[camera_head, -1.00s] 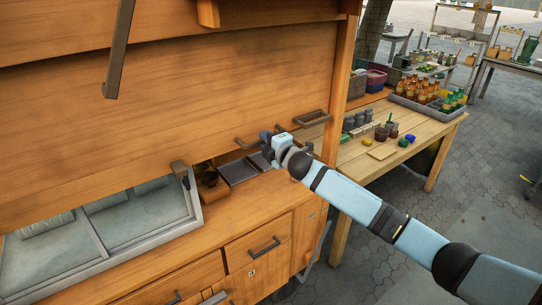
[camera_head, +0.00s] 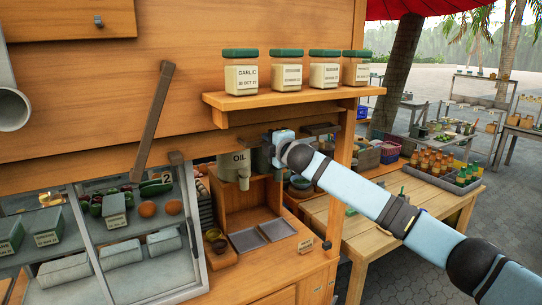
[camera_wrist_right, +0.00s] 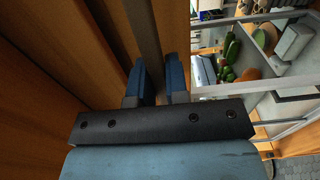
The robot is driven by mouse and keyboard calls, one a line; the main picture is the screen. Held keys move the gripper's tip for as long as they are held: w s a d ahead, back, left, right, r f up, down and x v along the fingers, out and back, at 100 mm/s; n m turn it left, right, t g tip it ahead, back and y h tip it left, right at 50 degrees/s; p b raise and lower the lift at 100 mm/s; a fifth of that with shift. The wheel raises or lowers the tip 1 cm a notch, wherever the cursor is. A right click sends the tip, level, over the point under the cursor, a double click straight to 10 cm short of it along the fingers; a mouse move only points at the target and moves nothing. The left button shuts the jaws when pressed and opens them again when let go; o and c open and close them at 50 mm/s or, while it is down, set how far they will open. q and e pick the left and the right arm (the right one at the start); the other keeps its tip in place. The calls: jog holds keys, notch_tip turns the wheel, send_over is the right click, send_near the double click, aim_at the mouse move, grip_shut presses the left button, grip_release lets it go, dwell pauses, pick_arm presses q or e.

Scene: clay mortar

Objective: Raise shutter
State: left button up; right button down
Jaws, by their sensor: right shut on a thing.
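The wooden shutter (camera_head: 100,158) shows in the head view as a low band under the upper wooden board. Its lower edge is well above the counter, so the counter's contents show below it. My right gripper (camera_head: 268,152) is at the shutter's lower right part, by a dark handle. In the right wrist view its two blue fingers (camera_wrist_right: 162,80) stand on either side of a grey handle bar (camera_wrist_right: 143,30) and are shut on it. The exact contact is partly hidden by the gripper body. My left gripper is not in view.
A shelf with several spice jars (camera_head: 283,72) juts out above my right gripper. Below the shutter are an oil container (camera_head: 235,166), dark trays (camera_head: 277,229) and a glass-fronted food case (camera_head: 140,250). A side table (camera_head: 390,225) stands right.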

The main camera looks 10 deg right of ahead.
jog(key=shift+r, duration=0.6)
jog(key=shift+d+r, duration=0.1)
jog(key=c, duration=1.1)
grip_release()
jog(key=shift+f, duration=0.25)
jog(key=b+v, duration=0.4)
jog(key=v, duration=1)
jog(key=shift+r, duration=0.15)
jog(key=shift+w, duration=0.1)
